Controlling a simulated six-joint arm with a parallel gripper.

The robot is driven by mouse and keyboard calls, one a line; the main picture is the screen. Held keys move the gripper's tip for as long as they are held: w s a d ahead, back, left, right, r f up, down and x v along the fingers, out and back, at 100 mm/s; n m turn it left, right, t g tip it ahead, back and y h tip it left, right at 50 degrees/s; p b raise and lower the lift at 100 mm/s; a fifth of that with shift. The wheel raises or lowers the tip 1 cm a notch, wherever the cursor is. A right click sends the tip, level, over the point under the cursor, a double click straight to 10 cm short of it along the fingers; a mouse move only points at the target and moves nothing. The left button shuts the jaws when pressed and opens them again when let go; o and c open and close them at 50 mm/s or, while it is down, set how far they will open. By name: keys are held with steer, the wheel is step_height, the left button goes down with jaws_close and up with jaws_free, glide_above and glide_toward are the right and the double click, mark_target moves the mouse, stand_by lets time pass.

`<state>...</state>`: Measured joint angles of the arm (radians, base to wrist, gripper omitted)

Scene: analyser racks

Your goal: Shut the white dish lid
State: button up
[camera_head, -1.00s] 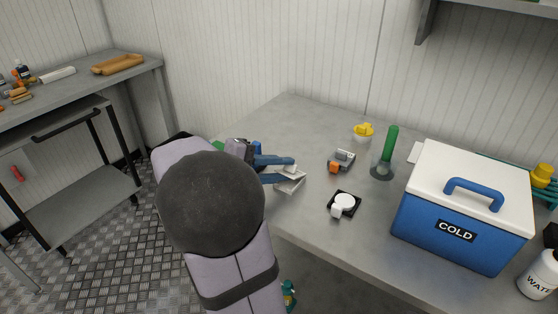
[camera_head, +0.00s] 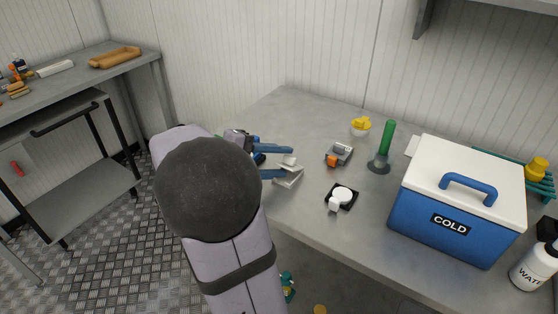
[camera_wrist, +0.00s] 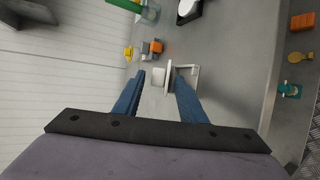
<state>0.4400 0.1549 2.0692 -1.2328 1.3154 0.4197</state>
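My gripper (camera_head: 288,161) has two blue fingers spread apart, low over the left part of the grey table. In the wrist view my gripper (camera_wrist: 159,74) has a pale upright piece, seemingly the white dish lid (camera_wrist: 169,75), between its fingers, closer to the right one. A pale angular frame or base (camera_wrist: 193,74) sits beside it. In the head view this pale base (camera_head: 288,181) lies just under the lower finger; the finger partly hides it. I cannot tell whether a finger touches the lid.
A black pad with a round white top (camera_head: 342,194) stands right of the gripper. Behind are a grey-and-orange device (camera_head: 340,154), a yellow item (camera_head: 360,126) and a green cylinder (camera_head: 386,142). A blue cold box (camera_head: 446,228) fills the right. Bare table lies between.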

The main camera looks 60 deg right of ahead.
steer(key=shift+v, duration=3.45)
steer(key=shift+o, duration=0.5)
steer(key=shift+o, duration=0.2)
steer(key=shift+r, duration=0.15)
